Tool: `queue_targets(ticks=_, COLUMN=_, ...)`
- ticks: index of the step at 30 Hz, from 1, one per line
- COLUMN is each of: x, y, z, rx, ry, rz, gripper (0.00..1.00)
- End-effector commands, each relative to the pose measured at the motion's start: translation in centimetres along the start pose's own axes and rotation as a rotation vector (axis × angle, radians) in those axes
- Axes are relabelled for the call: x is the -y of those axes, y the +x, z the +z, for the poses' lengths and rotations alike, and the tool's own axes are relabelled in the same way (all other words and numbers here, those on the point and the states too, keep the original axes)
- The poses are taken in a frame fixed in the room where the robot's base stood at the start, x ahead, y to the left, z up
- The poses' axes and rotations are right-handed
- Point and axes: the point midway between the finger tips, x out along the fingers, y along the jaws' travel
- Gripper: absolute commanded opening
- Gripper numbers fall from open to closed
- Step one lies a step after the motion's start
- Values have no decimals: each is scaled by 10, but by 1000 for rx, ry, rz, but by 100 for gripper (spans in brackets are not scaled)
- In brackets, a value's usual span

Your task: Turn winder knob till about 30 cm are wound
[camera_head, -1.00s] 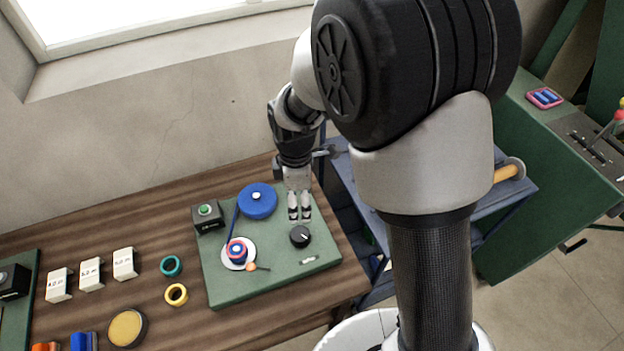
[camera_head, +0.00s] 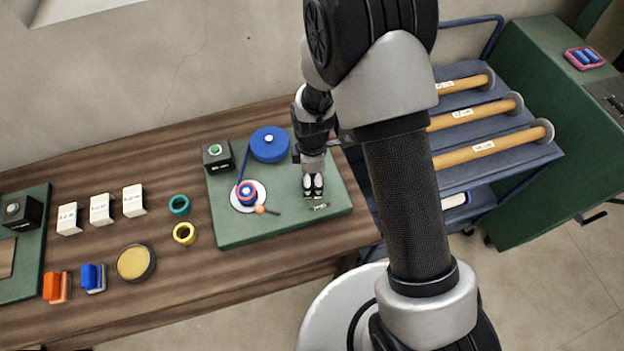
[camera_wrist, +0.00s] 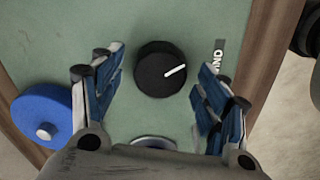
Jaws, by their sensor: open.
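A round black knob (camera_wrist: 160,68) with a white pointer line sits on the green board (camera_head: 240,232). In the wrist view it lies between the fingers of my open gripper (camera_wrist: 160,90), with a gap on each side. The pointer slants toward the upper right. In the head view my gripper (camera_head: 313,192) hides the knob. A blue reel (camera_head: 269,145) stands at the back of the board; it also shows in the wrist view (camera_wrist: 42,118). A blue strip (camera_head: 241,168) runs from it to a red and blue spool (camera_head: 247,192) on a white disc with an orange-tipped crank (camera_head: 260,210).
A black box with a green button (camera_head: 216,152) stands on the board's left. Teal (camera_head: 179,205) and yellow (camera_head: 184,234) rings, white blocks (camera_head: 101,209) and a round tin (camera_head: 135,263) lie left on the table. A cart with rolls (camera_head: 480,149) stands to the right.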

Motion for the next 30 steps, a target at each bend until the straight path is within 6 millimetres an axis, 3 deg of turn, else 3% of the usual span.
queue_targets(ticks=12, x=0, y=10, z=0, rx=0, ry=0, rz=1, gripper=68)
queue_targets(ticks=30, x=0, y=9, z=0, rx=0, ry=0, rz=0, gripper=29)
